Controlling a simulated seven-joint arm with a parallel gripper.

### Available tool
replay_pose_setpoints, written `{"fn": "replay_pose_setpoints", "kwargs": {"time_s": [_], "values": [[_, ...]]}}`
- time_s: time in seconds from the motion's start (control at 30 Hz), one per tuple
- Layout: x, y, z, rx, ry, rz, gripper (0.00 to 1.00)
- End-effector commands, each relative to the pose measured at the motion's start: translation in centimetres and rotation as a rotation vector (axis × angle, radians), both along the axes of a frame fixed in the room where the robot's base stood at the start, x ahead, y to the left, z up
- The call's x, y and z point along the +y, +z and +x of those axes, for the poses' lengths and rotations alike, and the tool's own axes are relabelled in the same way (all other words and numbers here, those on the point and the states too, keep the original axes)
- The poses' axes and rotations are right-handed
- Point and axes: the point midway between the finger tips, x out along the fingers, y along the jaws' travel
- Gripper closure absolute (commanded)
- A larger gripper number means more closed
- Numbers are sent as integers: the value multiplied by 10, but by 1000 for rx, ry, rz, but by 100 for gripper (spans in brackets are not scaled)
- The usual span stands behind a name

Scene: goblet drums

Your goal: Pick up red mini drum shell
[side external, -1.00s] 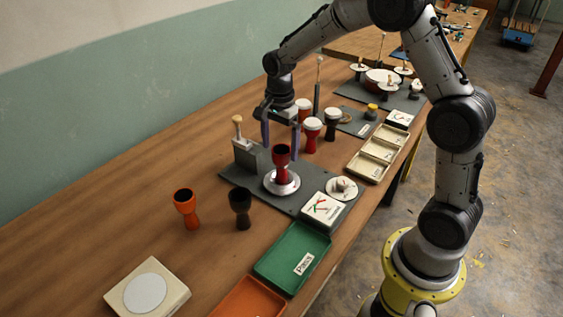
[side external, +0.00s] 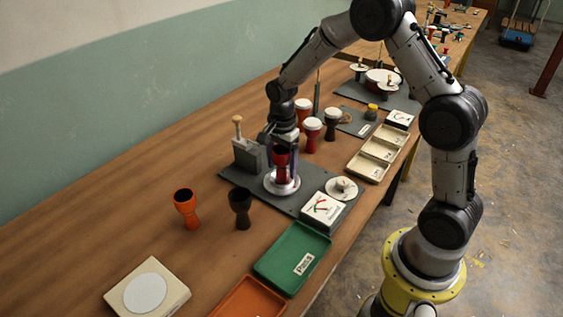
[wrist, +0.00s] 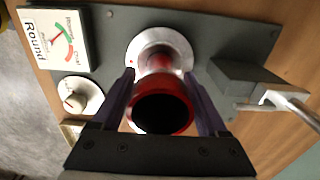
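The red mini drum shell (side external: 281,163) is a goblet shape with a dark open top. It stands upright on a round silver base (side external: 270,184) on a dark grey plate. In the wrist view the red shell (wrist: 162,107) shows its dark mouth, red rim and narrower stem towards the silver base (wrist: 133,50). My gripper (wrist: 160,85) is around it, with one purple finger on each side of the shell. The fingers stand apart, and I cannot tell whether they touch its sides. In the side view my gripper is low at the shell, partly hidden behind it.
An orange shell (side external: 186,207) and a black shell (side external: 240,208) stand to the left. White-topped drums (side external: 312,135) stand behind. A grey block with a handle (side external: 248,155), a dial box (side external: 321,208) and a green tray (side external: 293,258) are close by.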

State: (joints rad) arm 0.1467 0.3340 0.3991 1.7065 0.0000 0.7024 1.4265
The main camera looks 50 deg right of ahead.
Motion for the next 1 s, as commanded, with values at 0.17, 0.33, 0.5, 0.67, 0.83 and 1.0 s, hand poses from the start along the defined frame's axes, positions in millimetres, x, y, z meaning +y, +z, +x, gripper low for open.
{"fn": "replay_pose_setpoints", "kwargs": {"time_s": [0.17, 0.33, 0.5, 0.67, 0.83, 1.0], "values": [[0, 0, 0, 0, 0, 0, 58], [0, 0, 0, -1, 0, 0, 88], [0, 1, 0, -1, 0, 0, 99], [0, 4, 1, -3, 0, 0, 99], [0, 17, 1, -5, 0, -1, 99], [1, 45, -9, -6, 0, -1, 99]]}}
